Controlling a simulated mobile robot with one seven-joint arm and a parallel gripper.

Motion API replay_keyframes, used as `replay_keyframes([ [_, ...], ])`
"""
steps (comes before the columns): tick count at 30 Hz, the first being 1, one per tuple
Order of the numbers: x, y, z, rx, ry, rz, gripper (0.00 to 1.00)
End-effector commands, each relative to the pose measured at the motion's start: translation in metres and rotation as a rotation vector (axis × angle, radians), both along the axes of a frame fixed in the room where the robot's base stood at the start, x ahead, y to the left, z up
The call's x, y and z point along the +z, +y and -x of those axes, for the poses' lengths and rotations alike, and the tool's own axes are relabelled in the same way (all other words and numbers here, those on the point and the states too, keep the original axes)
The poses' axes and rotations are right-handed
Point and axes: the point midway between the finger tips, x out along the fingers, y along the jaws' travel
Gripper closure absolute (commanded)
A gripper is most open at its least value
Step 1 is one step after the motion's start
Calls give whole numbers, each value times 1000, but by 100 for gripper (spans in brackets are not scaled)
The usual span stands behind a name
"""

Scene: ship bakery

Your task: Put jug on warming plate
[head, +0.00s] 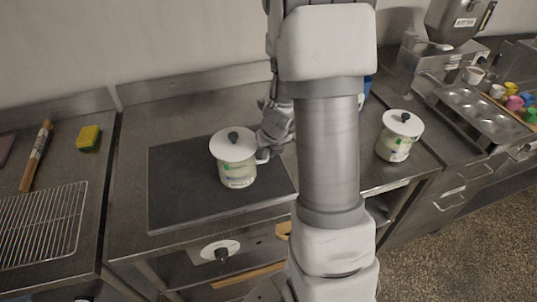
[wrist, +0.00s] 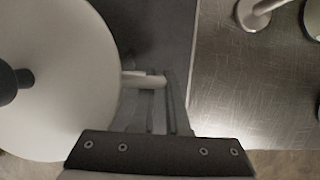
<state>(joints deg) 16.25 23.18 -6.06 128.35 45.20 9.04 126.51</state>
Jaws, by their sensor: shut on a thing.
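A white lidded jug (head: 234,160) with a black knob and a green label stands upright over the dark warming plate (head: 180,206) in the head view. I cannot tell whether its base touches the plate. My gripper (head: 266,146) is at the jug's right side, shut on its handle. In the wrist view my gripper (wrist: 158,95) closes around the handle, and the jug's round white lid (wrist: 60,85) fills the left. My arm hides part of the counter to the right of the plate.
A second, similar lidded jug (head: 398,137) stands on the steel counter to the right. A wire rack (head: 40,228), a brush (head: 37,155) and a yellow sponge (head: 88,138) lie to the left. A muffin tin (head: 483,112) and coloured cups are far right.

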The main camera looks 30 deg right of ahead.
Motion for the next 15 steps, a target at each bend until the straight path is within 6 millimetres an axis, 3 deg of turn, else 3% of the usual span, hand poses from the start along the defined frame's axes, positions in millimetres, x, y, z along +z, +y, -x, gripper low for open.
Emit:
replay_keyframes([
  [9,-3,0,-1,-1,-3,0,100],
  [10,-3,0,0,0,0,0,83],
  [15,-2,0,0,0,0,0,57],
])
